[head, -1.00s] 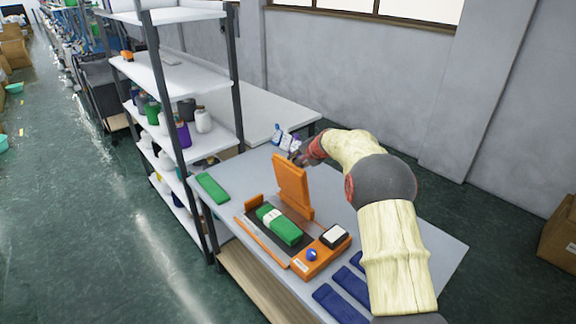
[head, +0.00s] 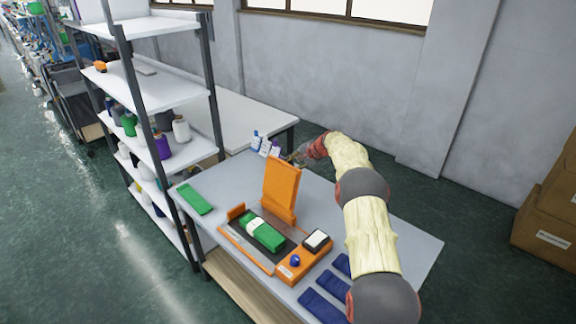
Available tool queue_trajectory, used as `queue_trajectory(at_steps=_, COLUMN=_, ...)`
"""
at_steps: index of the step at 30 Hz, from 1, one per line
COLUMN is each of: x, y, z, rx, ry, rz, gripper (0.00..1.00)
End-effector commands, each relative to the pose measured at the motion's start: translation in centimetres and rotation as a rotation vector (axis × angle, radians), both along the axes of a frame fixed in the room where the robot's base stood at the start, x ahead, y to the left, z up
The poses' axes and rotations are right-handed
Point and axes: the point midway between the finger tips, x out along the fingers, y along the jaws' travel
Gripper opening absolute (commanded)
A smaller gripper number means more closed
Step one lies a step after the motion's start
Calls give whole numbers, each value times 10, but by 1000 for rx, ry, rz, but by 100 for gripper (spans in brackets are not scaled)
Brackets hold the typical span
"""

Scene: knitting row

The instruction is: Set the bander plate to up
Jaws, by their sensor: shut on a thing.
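The bander (head: 288,272) is an orange device on the grey table, with a dark bed. Its orange plate (head: 281,182) stands up at the back, nearly upright and leaning slightly. A green folded bundle with a white band (head: 262,234) lies on the bed. My gripper (head: 298,160) is at the top right edge of the plate, reaching in from behind and the right. It is shut on the plate; its fingertips are small and partly hidden.
A blue knob (head: 295,261) and a white-topped black pad (head: 316,239) sit at the bander's front. Dark blue folded pieces (head: 323,308) lie at front right, a green one (head: 194,198) at left. Small bottles (head: 266,146) stand behind. A shelf rack (head: 172,95) stands left.

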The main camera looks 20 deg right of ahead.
Motion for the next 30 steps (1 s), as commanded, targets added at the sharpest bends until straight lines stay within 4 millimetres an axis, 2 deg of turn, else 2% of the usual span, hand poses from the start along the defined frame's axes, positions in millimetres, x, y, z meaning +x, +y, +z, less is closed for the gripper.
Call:
queue_trajectory(at_steps=15, x=0, y=-5, z=-3, rx=-5, ry=0, rz=-3, gripper=0)
queue_trajectory(at_steps=16, x=0, y=-6, z=-3, rx=-5, ry=0, rz=-3, gripper=27)
queue_trajectory(at_steps=25, x=0, y=-4, z=-2, rx=-3, ry=1, rz=-1, gripper=44)
queue_trajectory(at_steps=30, x=0, y=-3, z=-2, rx=-2, ry=0, rz=-1, gripper=44)
